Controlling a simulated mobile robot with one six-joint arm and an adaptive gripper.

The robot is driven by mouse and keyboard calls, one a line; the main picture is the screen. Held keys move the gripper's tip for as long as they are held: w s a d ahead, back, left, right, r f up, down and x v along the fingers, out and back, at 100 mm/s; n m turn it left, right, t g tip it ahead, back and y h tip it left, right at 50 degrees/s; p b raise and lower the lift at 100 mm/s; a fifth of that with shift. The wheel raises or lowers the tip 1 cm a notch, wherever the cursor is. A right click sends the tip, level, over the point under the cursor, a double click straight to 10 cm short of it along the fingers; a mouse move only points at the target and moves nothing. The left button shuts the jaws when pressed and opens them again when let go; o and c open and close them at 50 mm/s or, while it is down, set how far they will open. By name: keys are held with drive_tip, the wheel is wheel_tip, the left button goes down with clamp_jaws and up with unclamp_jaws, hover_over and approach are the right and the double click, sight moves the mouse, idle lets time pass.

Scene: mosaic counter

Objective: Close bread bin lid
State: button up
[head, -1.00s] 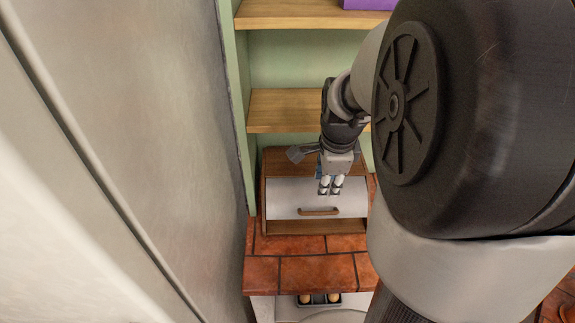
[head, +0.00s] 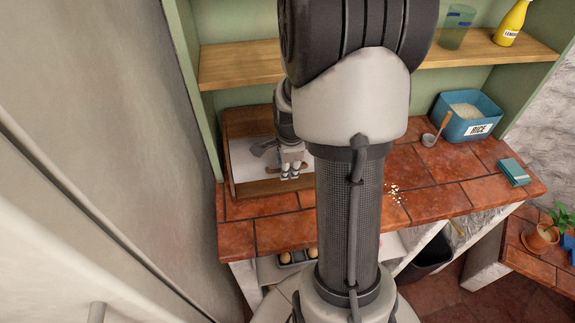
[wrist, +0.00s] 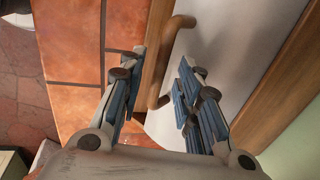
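The bread bin (head: 232,118) is a wooden box against the back wall, with a pale, smooth lid (head: 246,158) on its front. The lid is low, with its lower edge near the wooden front board (head: 262,189). Whether it is fully shut is hard to tell. The lid's brown bar handle (wrist: 183,22) shows in the wrist view. My gripper (head: 290,177) is at the lid's front, by the handle. In the wrist view its blue-padded fingers (wrist: 165,60) are apart, with the handle between and beyond them. Contact cannot be told. My arm hides the bin's right side.
The red tiled counter (head: 255,233) is clear in front of the bin. A blue rice container (head: 470,118), a scoop (head: 432,135) and a teal box (head: 513,172) stand farther right. A wooden shelf (head: 240,65) is above the bin. A large grey panel (head: 90,130) borders the left.

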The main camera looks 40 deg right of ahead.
drive_tip(key=shift+c, duration=0.2)
clamp_jaws()
drive_tip(key=shift+f, duration=0.1)
idle(0.5)
